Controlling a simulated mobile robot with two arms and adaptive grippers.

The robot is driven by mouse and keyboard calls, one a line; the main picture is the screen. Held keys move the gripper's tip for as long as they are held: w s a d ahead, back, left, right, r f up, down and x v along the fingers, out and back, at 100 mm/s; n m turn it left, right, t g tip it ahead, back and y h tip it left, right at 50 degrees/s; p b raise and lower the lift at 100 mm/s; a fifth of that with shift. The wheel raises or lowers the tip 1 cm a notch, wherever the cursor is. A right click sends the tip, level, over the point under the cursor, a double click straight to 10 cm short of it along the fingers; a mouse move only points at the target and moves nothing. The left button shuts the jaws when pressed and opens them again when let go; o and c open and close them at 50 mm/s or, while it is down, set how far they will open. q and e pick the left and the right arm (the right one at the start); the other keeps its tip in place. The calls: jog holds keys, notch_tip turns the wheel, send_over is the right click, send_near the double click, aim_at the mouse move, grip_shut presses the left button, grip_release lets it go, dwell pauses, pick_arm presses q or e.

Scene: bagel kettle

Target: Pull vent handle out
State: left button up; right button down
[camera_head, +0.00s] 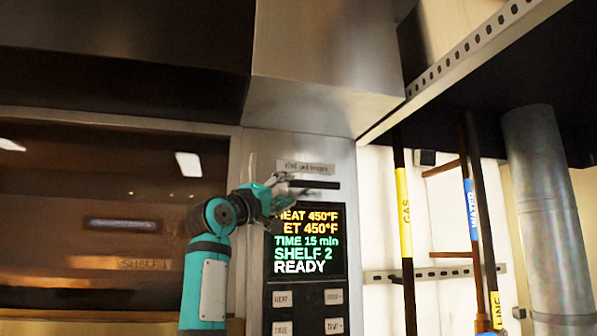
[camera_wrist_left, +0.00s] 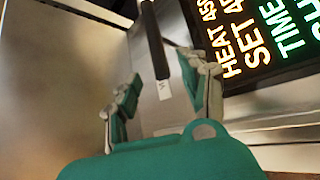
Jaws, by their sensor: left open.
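The vent handle (camera_head: 325,185) is a short black bar on the metal oven panel, just above the lit display and below a small label plate (camera_head: 305,167). In the left wrist view the dark handle (camera_wrist_left: 154,40) runs down from the top edge toward the space between my fingers. My left gripper (camera_head: 287,188) is at the handle's left end, with its fingers open. In the left wrist view the open fingers (camera_wrist_left: 165,88) stand on either side of the handle's near end; I cannot tell whether they touch it. My right gripper is not in view.
The display (camera_head: 305,241) reads 450°F, 15 min, shelf 2, ready, with buttons (camera_head: 333,297) below. The oven window (camera_head: 100,215) lies left. A hood (camera_head: 310,100) overhangs above. Gas (camera_head: 404,215) and water (camera_head: 471,210) pipes stand to the right.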

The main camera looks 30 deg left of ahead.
aim_at(295, 183)
pick_arm(q)
jog(key=p+x, duration=0.2)
jog(key=x, duration=0.3)
jog(key=shift+s+r+p, duration=0.1)
jog(key=shift+r+p, duration=0.1)
jog(key=shift+p, duration=0.15)
jog(key=shift+w+p, duration=0.35)
jog(key=shift+w, duration=0.4)
jog(key=shift+r, duration=0.1)
grip_shut()
